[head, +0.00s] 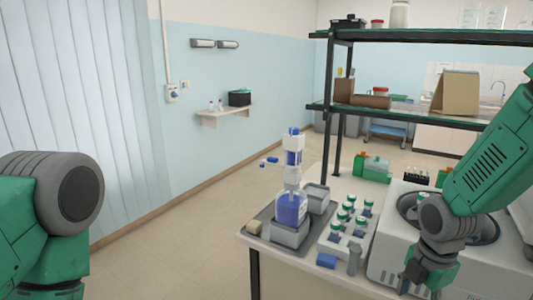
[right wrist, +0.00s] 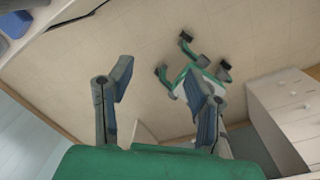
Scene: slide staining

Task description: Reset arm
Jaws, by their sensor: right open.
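My right arm reaches in from the right in the head view, with its gripper (head: 418,278) low in front of the white machine with a round dark opening (head: 400,262). In the right wrist view the two fingers of my right gripper (right wrist: 160,90) stand wide apart with nothing between them, above the floor. In the head view, my left arm shows only as a green and grey joint at the left edge. Its gripper is out of frame.
A table (head: 300,280) holds a blue-liquid dispenser bottle (head: 291,207) on a grey tray (head: 262,232). Several green-capped vials (head: 350,208) stand in a rack beside it. A black-framed shelf (head: 328,110) rises behind. The floor left of the table is clear.

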